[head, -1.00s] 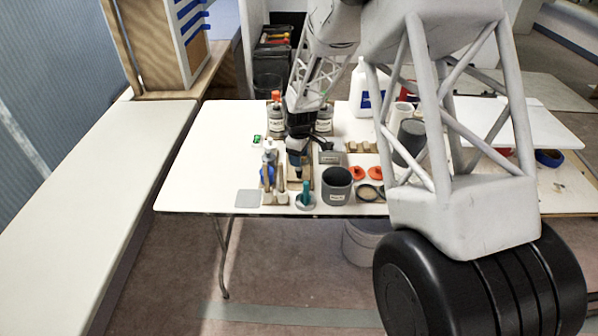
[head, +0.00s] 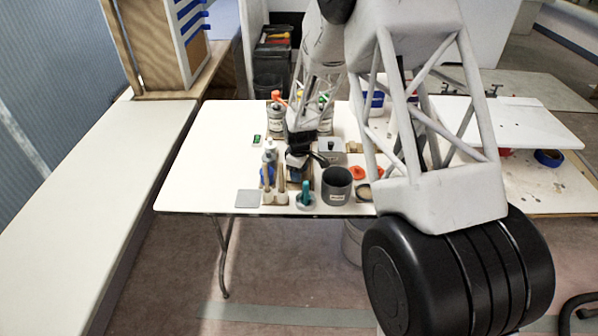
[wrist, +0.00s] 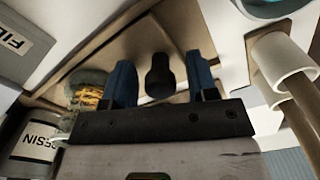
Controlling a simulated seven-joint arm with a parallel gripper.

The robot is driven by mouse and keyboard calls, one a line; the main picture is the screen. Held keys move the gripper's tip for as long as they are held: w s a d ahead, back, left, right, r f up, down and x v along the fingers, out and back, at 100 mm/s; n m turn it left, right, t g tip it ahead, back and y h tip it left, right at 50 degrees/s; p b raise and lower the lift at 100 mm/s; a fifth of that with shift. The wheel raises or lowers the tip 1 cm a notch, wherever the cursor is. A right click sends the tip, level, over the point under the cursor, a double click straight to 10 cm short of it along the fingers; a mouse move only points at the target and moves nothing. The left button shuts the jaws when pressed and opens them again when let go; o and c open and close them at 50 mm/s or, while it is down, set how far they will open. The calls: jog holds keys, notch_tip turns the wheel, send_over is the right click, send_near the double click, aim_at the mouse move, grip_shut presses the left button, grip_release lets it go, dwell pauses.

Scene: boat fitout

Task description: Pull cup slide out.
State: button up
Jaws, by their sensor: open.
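A dark rounded knob (wrist: 160,76) stands on a brown wooden piece (wrist: 140,40) in the wrist view; I take this for the cup slide, though its full shape is hidden. My gripper (wrist: 162,82) is open, with one blue finger on either side of the knob and a gap showing on both sides. Whether either finger touches it, I cannot tell. In the head view my gripper (head: 297,174) is low among the items at the table's front, and its own wrist hides the knob there.
A dark grey cup (head: 336,186) and a teal-handled tool (head: 306,194) stand close to the right and front. A wooden rack with pale tubes (head: 270,190) is close on the left. The table's left side is clear.

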grip_shut()
jog(key=shift+s, duration=2.1)
grip_release()
jog(key=shift+r, duration=0.15)
notch_tip(320, 180, up, 8)
